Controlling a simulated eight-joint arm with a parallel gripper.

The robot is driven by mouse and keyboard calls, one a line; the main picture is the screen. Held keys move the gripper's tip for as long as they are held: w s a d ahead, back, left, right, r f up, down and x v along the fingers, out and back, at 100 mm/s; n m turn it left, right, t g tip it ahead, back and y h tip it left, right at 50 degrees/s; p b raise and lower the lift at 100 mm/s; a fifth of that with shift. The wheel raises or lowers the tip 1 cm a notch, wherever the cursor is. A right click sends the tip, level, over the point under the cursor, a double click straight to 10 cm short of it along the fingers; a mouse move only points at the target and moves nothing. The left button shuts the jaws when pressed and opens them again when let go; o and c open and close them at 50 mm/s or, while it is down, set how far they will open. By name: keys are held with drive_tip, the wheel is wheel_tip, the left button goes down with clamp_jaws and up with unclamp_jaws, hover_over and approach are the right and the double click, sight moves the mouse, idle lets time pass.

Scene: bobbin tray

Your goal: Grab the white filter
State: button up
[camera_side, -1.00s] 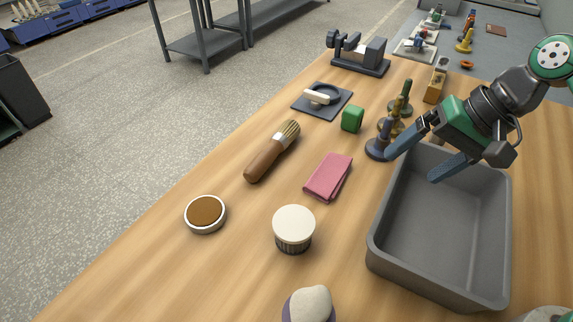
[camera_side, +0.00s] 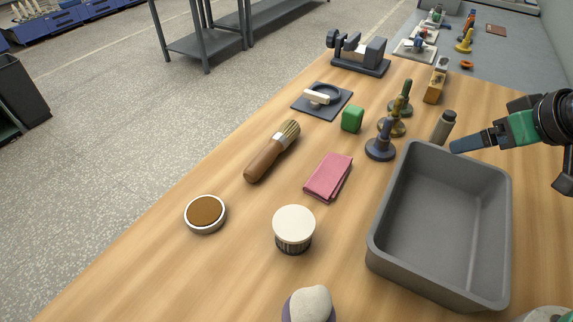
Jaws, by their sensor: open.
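The white filter (camera_side: 294,226) stands upright on the wooden table, a short cylinder with a smooth white top and a dark ribbed base. Nothing touches it. My gripper (camera_side: 466,143) is at the right, above the far edge of the grey bin, well away from the filter. It is open and empty. One blue-grey finger points left; the other finger is not clearly visible.
The grey bin (camera_side: 377,248) is right of the filter and looks empty. A pink cloth (camera_side: 329,177), a brush (camera_side: 265,160), a round brown-topped tin (camera_side: 205,213) and a pale rounded object (camera_side: 308,303) lie around the filter.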

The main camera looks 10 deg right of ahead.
drive_tip(key=shift+o, duration=0.9)
drive_tip(key=m+g, duration=0.7)
drive_tip(key=m, duration=0.2)
approach(295, 221)
wheel_tip(295, 221, down, 6)
drive_tip(key=shift+w+d+f, duration=0.15)
drive_tip(key=shift+w, duration=0.05)
drive_tip(key=shift+s+a+f, duration=0.1)
drive_tip(key=shift+a+f, duration=0.1)
drive_tip(key=shift+f, duration=2.75)
